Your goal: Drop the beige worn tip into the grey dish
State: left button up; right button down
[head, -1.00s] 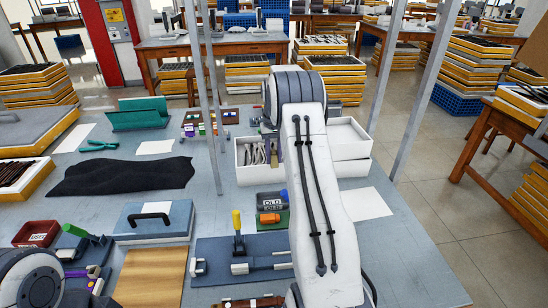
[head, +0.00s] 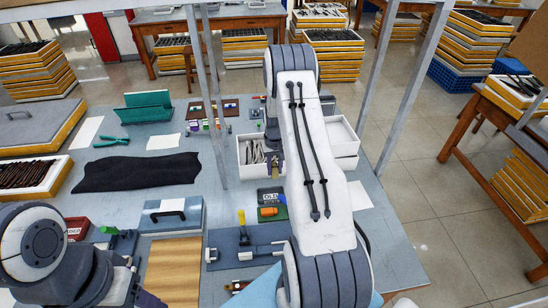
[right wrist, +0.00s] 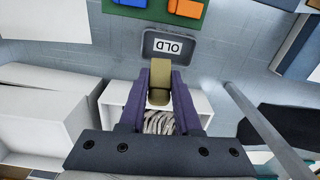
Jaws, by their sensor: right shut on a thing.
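My right gripper (right wrist: 160,95) has purple fingers and is shut on the beige worn tip (right wrist: 160,75), a blocky olive-beige piece pointing toward the grey dish. The grey dish (right wrist: 192,55) is dark, with a white OLD label, just beyond the tip in the right wrist view; the tip is not seen inside it. In the head view the dish (head: 271,196) lies left of my right forearm, and my right gripper (head: 275,166) is small, partly hidden by the arm, near the white bins. My left gripper (head: 150,299) shows only as a purple part at the bottom edge.
A white bin (head: 241,158) with pale pieces stands behind the dish. A green mat with orange and blue blocks (head: 272,212) lies in front of it. A metal post (head: 212,130) rises to the left. A blue case (head: 170,216) and black cloth (head: 135,172) lie further left.

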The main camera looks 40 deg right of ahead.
aim_at(275, 169)
jog(key=shift+f+b, duration=1.95)
jog(key=shift+f, duration=1.1)
jog(key=c, duration=0.5)
grip_release()
jog(key=shift+r, duration=0.1)
notch_tip(275, 169, up, 9)
jog(key=shift+r+b, duration=0.15)
jog(key=shift+b, duration=1.05)
jog(key=shift+r, duration=0.55)
